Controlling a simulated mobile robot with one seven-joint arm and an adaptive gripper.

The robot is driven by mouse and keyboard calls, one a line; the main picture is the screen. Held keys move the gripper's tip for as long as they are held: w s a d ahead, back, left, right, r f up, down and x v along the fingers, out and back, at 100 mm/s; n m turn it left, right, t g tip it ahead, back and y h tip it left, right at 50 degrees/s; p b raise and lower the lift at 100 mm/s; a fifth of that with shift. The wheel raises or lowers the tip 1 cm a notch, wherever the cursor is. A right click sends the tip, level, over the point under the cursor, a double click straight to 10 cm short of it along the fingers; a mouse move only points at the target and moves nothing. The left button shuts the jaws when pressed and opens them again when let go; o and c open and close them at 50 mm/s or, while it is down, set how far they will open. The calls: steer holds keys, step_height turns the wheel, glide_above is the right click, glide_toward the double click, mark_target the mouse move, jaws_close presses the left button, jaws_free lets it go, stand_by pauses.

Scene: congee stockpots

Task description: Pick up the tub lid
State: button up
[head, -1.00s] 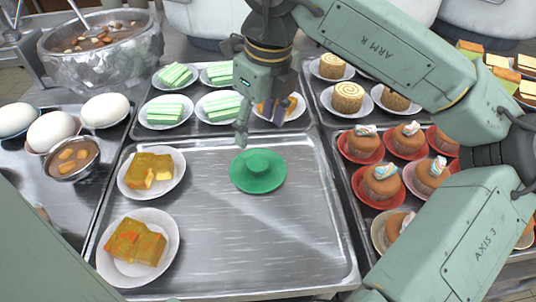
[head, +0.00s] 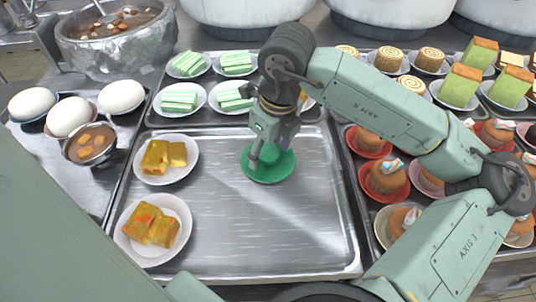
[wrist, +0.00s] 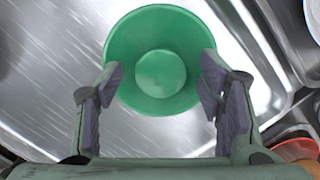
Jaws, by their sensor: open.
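The tub lid (head: 268,174) is a round green disc with a raised round knob in its middle. It lies on the bare metal tray (head: 220,220) in the head view, and its knob is partly hidden by my gripper. My gripper (head: 265,158) is just above the lid and points down at it. In the wrist view the green lid (wrist: 160,62) is ahead of the fingers, with its pale knob between the lines of the two fingertips. My gripper (wrist: 160,82) is open, with its fingers at either side of the lid's lower part and nothing held.
Two plates of orange-topped cake (head: 165,158) stand on the tray's left side. Green-striped cakes (head: 180,101) stand behind, and cupcakes on red dishes (head: 386,178) stand to the right. A bowl of soup (head: 115,40) is at the back left. The tray's front middle is clear.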

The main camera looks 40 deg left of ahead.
steer(key=shift+c, duration=0.2)
steer(key=c, duration=0.9)
